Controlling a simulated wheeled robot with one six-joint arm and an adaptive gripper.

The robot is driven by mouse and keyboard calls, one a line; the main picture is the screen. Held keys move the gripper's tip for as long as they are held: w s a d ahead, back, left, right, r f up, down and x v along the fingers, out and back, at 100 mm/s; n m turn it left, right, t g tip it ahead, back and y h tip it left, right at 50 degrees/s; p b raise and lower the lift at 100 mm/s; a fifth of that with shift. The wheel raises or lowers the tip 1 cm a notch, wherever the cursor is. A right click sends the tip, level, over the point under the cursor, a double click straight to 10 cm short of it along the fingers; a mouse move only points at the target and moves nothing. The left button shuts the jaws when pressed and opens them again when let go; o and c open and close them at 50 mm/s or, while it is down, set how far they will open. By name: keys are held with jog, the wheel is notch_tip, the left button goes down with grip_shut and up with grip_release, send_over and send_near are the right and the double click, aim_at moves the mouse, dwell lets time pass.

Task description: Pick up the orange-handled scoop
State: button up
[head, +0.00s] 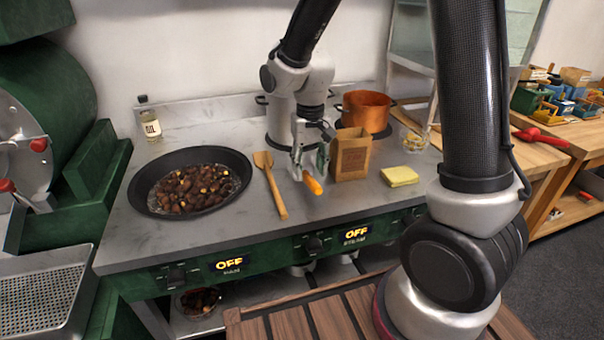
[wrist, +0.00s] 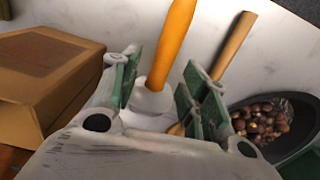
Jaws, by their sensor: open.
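The orange-handled scoop (head: 313,185) lies on the grey counter, with its orange handle toward the front. In the wrist view its orange handle (wrist: 172,42) runs up from between my fingers, and a pale part shows at its lower end. My gripper (head: 309,160) points down at the scoop, just left of the paper bag. In the wrist view my gripper (wrist: 158,92) is open, with a green-padded finger on each side of the scoop. Gaps show between the pads and the scoop. Most of the scoop's head is hidden by my gripper.
A brown paper bag (head: 352,157) stands close on the right of my gripper. A wooden spatula (head: 275,190) lies to the left, beside a black pan (head: 137,196) of chestnuts. A yellow sponge (head: 399,176) and copper pot (head: 366,108) are further right. The counter's front is clear.

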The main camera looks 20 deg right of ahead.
aim_at(308, 176)
notch_tip(308, 176, down, 5)
jog(key=shift+a+r, duration=0.1)
jog(key=shift+r, duration=0.1)
jog(key=shift+s, duration=0.1)
grip_shut()
notch_tip(308, 176, up, 10)
jog(key=shift+r, duration=0.1)
dwell(0.4)
